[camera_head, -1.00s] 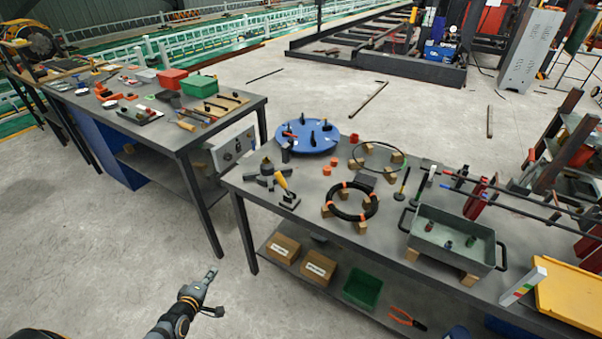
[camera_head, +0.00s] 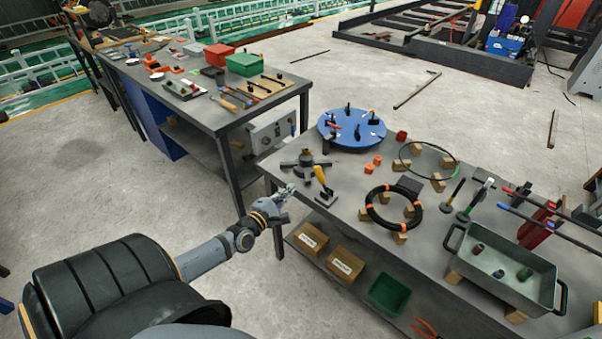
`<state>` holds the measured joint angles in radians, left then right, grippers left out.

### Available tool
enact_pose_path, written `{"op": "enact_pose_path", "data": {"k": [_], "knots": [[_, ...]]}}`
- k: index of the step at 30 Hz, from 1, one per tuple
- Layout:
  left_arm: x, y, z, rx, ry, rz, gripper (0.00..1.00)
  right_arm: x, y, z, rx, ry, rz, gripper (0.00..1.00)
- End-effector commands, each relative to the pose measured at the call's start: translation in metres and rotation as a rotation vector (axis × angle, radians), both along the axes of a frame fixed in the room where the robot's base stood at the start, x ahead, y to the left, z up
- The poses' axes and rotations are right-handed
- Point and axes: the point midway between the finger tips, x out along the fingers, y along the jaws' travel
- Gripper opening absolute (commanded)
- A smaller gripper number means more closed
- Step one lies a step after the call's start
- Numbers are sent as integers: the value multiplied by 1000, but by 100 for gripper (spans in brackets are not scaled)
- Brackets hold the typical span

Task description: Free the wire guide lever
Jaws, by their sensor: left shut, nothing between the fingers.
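A lever with a yellow handle (camera_head: 321,177) stands tilted on a small dark base at the left front of the near table (camera_head: 338,210). It looks like the wire guide lever, but I cannot tell what holds it. A dark device with spread feet (camera_head: 306,159) sits just behind it. My left gripper (camera_head: 289,190) is shut and empty, at the table's left front edge. It is to the left of the lever, apart from it in the picture. My right gripper is not in view.
A black ring with orange bands (camera_head: 394,224) rests on wooden blocks right of the lever. A blue round table (camera_head: 351,128) with tools stands behind. A grey tray (camera_head: 507,289) is at the right. Boxes (camera_head: 344,262) lie on the lower shelf.

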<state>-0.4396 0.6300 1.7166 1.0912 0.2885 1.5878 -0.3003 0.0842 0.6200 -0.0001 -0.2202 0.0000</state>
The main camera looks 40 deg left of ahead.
Motion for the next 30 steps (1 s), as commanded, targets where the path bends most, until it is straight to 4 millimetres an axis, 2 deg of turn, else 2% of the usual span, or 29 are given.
{"op": "enact_pose_path", "data": {"k": [13, 14, 15, 18, 23, 30], "knots": [[93, 4, -11, -1, -3, 1, 0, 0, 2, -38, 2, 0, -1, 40], [89, -2, 4, -5, 1, 1, 0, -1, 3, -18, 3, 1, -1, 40], [86, -9, 9, -4, 3, 0, 0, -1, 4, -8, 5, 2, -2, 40], [82, -20, 12, -3, 2, 0, 0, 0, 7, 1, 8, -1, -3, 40], [79, -29, 13, -1, 2, 0, 0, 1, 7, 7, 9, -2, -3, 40], [79, -30, 12, 1, 1, 0, 0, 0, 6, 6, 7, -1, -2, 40]]}}
